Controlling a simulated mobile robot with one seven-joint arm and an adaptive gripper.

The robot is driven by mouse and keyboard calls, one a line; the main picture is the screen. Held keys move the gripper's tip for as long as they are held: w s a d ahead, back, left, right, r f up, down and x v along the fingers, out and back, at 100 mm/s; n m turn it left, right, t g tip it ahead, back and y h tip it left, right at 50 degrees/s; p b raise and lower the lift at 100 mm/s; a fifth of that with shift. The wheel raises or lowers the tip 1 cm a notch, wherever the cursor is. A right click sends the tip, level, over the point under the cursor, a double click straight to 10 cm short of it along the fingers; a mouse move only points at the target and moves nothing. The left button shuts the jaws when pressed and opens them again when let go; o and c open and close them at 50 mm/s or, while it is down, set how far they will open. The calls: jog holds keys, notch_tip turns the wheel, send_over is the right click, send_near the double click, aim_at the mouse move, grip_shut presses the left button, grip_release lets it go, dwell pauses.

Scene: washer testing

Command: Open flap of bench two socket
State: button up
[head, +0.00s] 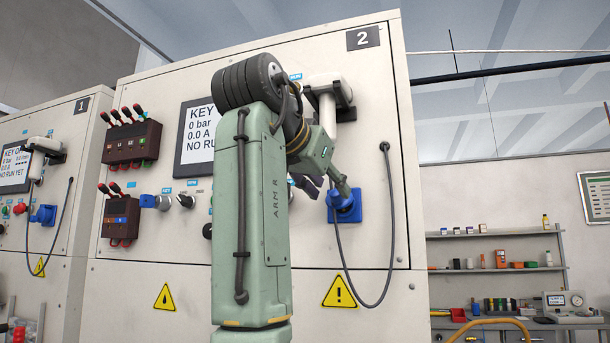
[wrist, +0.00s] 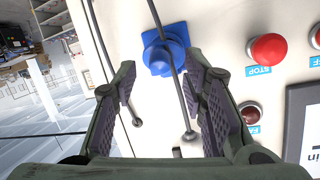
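The bench two socket (head: 347,208) is a blue box low on the right part of the panel marked 2. It also shows in the wrist view (wrist: 160,58), top middle, beyond my fingertips. Its round blue flap appears shut, though the grey cable (wrist: 171,70) crossing in front and the small size make this hard to confirm. My gripper (head: 328,187) is at the socket's upper left in the head view and partly covers it. In the wrist view my gripper (wrist: 157,80) has its two fingers wide apart with nothing between them. Contact with the socket cannot be told.
A red STOP button (wrist: 268,50) and a red lamp (wrist: 250,113) are on the panel right of my fingers in the wrist view. The hanging cable (head: 391,240) loops below the socket. A white handheld device (head: 327,84) hangs above. Bench one (head: 60,125) stands left.

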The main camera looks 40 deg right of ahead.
jog(key=s+a, duration=0.4)
jog(key=a, duration=0.7)
jog(key=shift+a, duration=0.15)
jog(key=shift+s, duration=0.1)
